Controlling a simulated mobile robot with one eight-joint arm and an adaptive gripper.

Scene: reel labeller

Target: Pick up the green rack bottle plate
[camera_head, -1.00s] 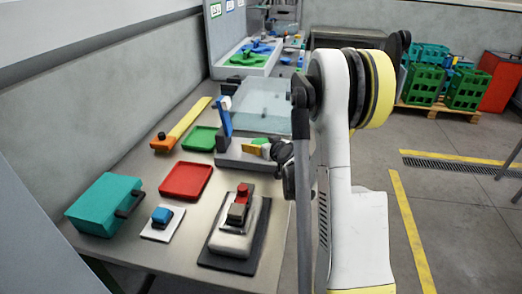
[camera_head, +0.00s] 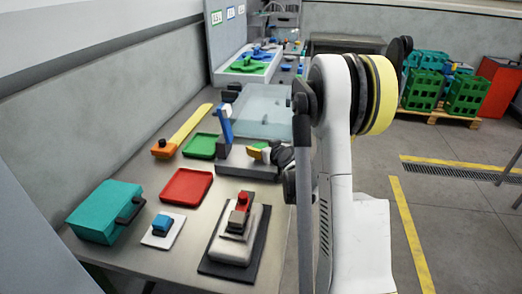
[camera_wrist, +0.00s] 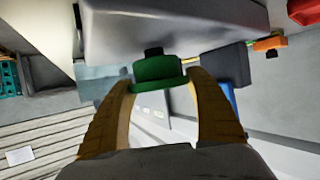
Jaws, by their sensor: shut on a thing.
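The green bottle plate (camera_wrist: 157,73) is a round green piece with a wider rim and a small black knob. In the wrist view it sits between the fingertips of my gripper (camera_wrist: 159,86), which is shut on it. In the head view my gripper (camera_head: 264,154) is beside the grey labeller (camera_head: 245,165), with yellowish fingers. Only a sliver of green (camera_head: 260,145) shows there, next to a finger. I cannot tell whether the plate still touches the labeller.
A blue upright (camera_head: 225,125) stands close left of my gripper. A green tray (camera_head: 201,146), red tray (camera_head: 187,186), teal box (camera_head: 104,211) and blue button (camera_head: 162,221) lie on the bench. A white rack (camera_head: 246,68) with green and blue parts stands at the back.

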